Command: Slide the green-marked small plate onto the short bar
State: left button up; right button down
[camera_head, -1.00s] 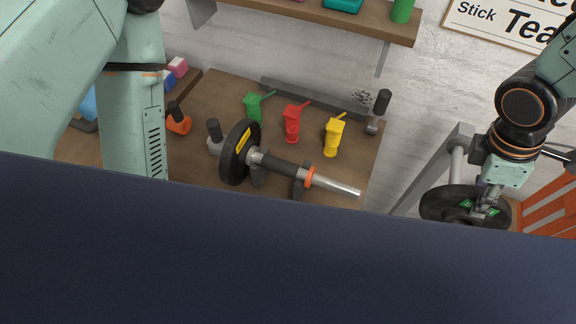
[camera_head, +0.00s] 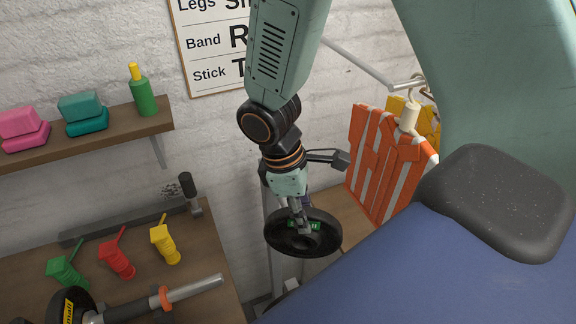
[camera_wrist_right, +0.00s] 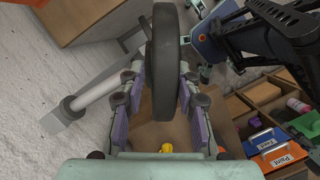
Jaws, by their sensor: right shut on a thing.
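The green-marked small plate (camera_head: 300,249) is a black disc with a hub and green marks, lying nearly flat in the head view. My right gripper (camera_head: 303,226) is shut on it at the near-hub side and holds it in the air. In the right wrist view the plate (camera_wrist_right: 166,60) shows edge-on between the purple-padded fingers (camera_wrist_right: 163,95). The short bar (camera_head: 196,289) is silver with an orange collar (camera_head: 165,297), at the bottom left of the head view, apart from the held plate. A yellow-marked plate (camera_head: 68,308) sits at its left end. My left gripper is not in view.
Green (camera_head: 66,272), red (camera_head: 117,258) and yellow (camera_head: 165,245) handled items stand on the wooden table (camera_head: 212,255) behind the bar. A shelf (camera_head: 90,137) holds colored blocks and a green bottle. Orange striped garments (camera_head: 385,160) hang right of the plate.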

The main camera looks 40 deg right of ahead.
aim_at(277, 244)
jog(key=a+f+m+b, duration=0.1)
jog(key=f+m+b, duration=0.1)
jog(key=f+b, duration=0.1)
jog(key=w+a+f+m+y+b, duration=0.1)
jog(key=a+f+m+b, duration=0.1)
jog(key=f+b, duration=0.1)
jog(key=w+a+f+m+b, duration=0.1)
jog(key=f+m+b, duration=0.1)
jog(key=f+b, duration=0.1)
jog(key=shift+w+a+f+g, duration=0.2)
jog(key=shift+a+f+g, duration=0.05)
jog(key=shift+a+g, duration=0.15)
jog(key=w+a+f+m+b, duration=0.1)
jog(key=a+f+b, duration=0.1)
jog(key=f+b, duration=0.4)
jog(key=w+a+f+m+y+b, duration=0.1)
jog(key=a+f+m+b, duration=0.1)
jog(key=f+b, duration=0.4)
jog(key=shift+w+a+f+b, duration=0.15)
jog(key=shift+f+b, duration=0.2)
